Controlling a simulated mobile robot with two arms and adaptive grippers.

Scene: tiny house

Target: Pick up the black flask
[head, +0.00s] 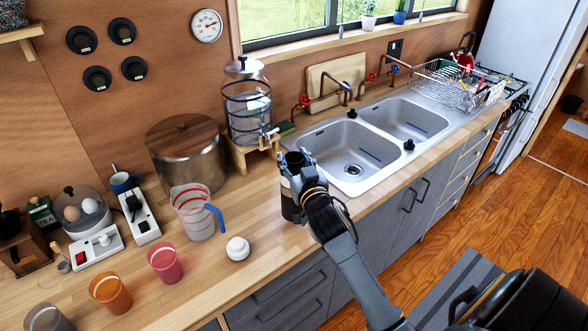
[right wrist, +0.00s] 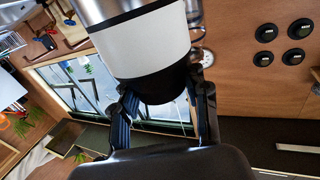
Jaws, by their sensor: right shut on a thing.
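The black flask (head: 290,207) stands at the front edge of the wooden counter, just left of the sink, partly hidden by my right gripper (head: 300,178). In the right wrist view the flask (right wrist: 150,48) is a large cylinder with a pale band, a dark section and a silvery part at the top edge of the picture. The two fingers of my right gripper (right wrist: 165,100) are closed on either side of its dark section. I cannot tell whether its base touches the counter. My left gripper is not in view.
A glass pitcher (head: 196,212), a white round timer (head: 237,248) and coloured cups (head: 165,263) stand left on the counter. A steel pot (head: 186,155) and a water dispenser (head: 246,110) are behind. The double sink (head: 350,165) is right of the flask.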

